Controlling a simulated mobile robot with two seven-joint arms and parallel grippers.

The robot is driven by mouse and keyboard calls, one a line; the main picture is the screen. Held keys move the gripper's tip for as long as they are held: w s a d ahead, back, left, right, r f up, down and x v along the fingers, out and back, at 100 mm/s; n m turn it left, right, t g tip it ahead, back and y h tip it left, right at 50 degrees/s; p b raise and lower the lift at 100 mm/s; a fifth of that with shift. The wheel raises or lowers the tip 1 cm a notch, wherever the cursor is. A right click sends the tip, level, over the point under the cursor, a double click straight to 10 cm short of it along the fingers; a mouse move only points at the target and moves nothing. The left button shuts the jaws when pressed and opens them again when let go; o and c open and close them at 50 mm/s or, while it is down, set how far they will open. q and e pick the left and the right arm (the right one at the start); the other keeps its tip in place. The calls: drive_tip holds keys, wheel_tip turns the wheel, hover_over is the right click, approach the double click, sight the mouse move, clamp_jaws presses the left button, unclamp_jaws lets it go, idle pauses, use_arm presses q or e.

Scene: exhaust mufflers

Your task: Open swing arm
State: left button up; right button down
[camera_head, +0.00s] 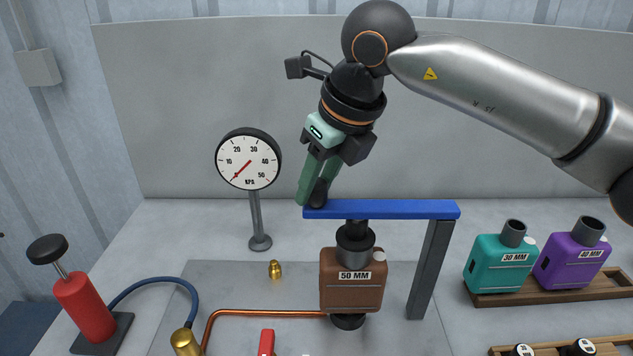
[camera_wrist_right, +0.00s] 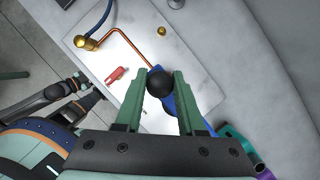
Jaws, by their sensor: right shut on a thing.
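The blue swing arm (camera_head: 400,209) lies level across the top of a dark grey post (camera_head: 432,268), reaching left over the brown 50 MM muffler (camera_head: 351,285). A black ball knob (camera_head: 319,194) sits on its left end. My right gripper (camera_head: 316,190) is shut on the knob from above. In the right wrist view the knob (camera_wrist_right: 160,84) is between the green fingers, and part of the blue arm (camera_wrist_right: 190,112) shows behind them. A black clamp part under the arm meets the muffler's top neck. My left gripper is not in the head view.
A pressure gauge (camera_head: 248,160) stands behind to the left. A red hand pump (camera_head: 84,305) with a blue hose is at far left. Teal (camera_head: 499,262) and purple (camera_head: 570,258) mufflers sit in a wooden rack at right. A small brass fitting (camera_head: 275,269) and copper pipe (camera_head: 265,313) are near the muffler.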

drive_tip(key=shift+w+m, duration=0.3)
drive_tip(key=shift+w, duration=0.3)
use_arm(q)
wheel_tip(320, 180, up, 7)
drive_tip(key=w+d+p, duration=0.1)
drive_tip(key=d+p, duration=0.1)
drive_tip(key=p, duration=0.4)
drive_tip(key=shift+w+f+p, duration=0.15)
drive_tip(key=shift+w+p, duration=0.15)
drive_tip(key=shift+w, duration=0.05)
use_arm(e)
drive_tip(key=w+d+m+t+h, duration=0.1)
drive_tip(key=w+d+m+h, duration=0.4)
drive_tip(key=w+d+m, duration=0.8)
drive_tip(key=shift+w+m, duration=0.3)
drive_tip(key=shift+w, duration=1.55)
drive_tip(key=c, duration=0.5)
unclamp_jaws()
